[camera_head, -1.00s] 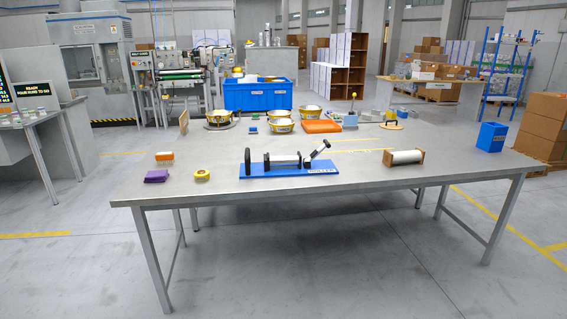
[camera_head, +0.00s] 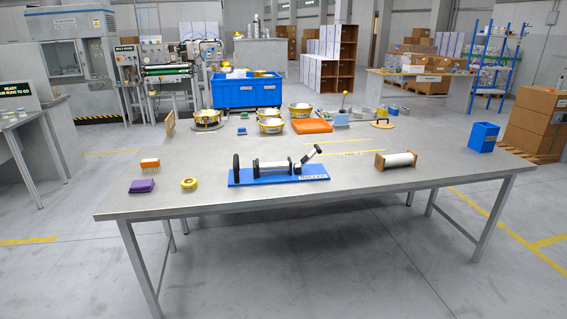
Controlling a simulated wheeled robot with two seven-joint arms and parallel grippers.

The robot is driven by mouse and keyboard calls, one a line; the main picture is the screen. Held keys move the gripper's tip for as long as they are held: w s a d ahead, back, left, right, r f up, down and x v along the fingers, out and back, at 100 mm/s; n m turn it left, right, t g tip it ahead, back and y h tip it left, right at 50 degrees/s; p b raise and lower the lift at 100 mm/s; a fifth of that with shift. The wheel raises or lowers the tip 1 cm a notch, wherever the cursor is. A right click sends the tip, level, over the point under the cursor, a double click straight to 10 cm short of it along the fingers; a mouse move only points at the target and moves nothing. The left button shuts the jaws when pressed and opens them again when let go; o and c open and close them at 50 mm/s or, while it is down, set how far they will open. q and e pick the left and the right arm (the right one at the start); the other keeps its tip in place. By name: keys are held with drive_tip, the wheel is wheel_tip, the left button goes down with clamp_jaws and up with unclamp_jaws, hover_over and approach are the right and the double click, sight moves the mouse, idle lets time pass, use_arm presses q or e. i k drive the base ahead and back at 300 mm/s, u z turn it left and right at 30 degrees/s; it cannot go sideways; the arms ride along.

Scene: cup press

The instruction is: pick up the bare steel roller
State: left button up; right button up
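A roller assembly lies on a blue base plate (camera_head: 240,180) near the front middle of the table. On it a light grey, steel-looking roller (camera_head: 274,166) lies level between dark end pieces. A black upright disc (camera_head: 236,168) stands at its left end and a tilted dark handle (camera_head: 312,155) at its right. The plate has a label that seems to read "ROLLER". A white roller (camera_head: 398,160) sits apart in a brown wooden holder to the right. Neither of my grippers is in view.
The grey table (camera_head: 350,205) is clear around the blue plate. A purple block (camera_head: 142,186), an orange brush (camera_head: 150,163) and yellow tape (camera_head: 189,184) lie at left. A small blue bin (camera_head: 483,137) is at right.

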sight(278, 165)
drive_tip(key=u, duration=0.2)
drive_tip(key=i, duration=1.75)
drive_tip(key=u, duration=0.65)
